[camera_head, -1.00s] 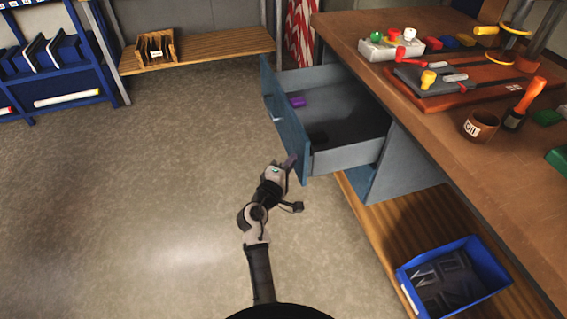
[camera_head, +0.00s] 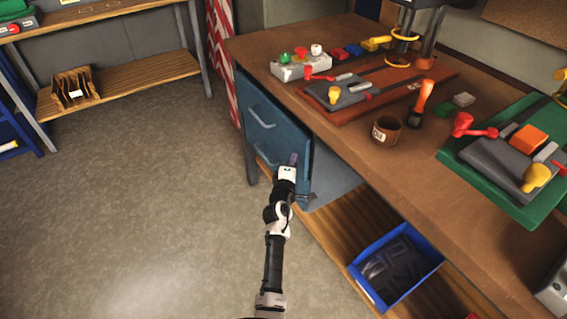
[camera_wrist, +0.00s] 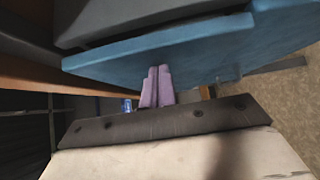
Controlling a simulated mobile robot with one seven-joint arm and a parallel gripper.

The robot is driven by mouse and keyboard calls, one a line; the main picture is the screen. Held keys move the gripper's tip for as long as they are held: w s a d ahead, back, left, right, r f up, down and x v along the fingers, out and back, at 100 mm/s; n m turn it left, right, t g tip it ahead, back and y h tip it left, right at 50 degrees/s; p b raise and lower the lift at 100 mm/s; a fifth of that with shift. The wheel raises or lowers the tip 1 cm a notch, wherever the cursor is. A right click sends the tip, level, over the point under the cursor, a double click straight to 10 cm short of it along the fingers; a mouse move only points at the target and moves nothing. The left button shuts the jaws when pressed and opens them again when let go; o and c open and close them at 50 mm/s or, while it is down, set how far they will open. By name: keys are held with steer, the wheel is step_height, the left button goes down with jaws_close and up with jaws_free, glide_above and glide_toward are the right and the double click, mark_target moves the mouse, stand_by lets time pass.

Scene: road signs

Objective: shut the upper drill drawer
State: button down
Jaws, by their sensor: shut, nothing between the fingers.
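The blue drawer unit (camera_head: 279,128) stands under the left end of the workbench, and its front shows two handles, an upper one (camera_head: 261,119) and a lower one (camera_head: 263,158). The upper drawer front is now close to the cabinet; I cannot tell if a small gap is left. My gripper (camera_head: 292,160) is at the lower right part of the blue front. In the wrist view its purple fingers (camera_wrist: 157,86) are together and empty, with tips at the edge of a blue panel (camera_wrist: 185,45). Whether they touch it is unclear. The drawer's inside is hidden.
The wooden workbench (camera_head: 345,140) carries a grey switch box (camera_head: 300,67), a brown cup (camera_head: 386,129) and tool boards. A blue bin (camera_head: 358,272) sits on the low shelf at right. A wooden rack shelf (camera_head: 120,84) stands at back left. The floor at left is clear.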

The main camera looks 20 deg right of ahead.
steer(key=shift+w+d+r, duration=0.1)
steer(key=shift+w+d, duration=0.15)
steer(key=shift+d, duration=0.7)
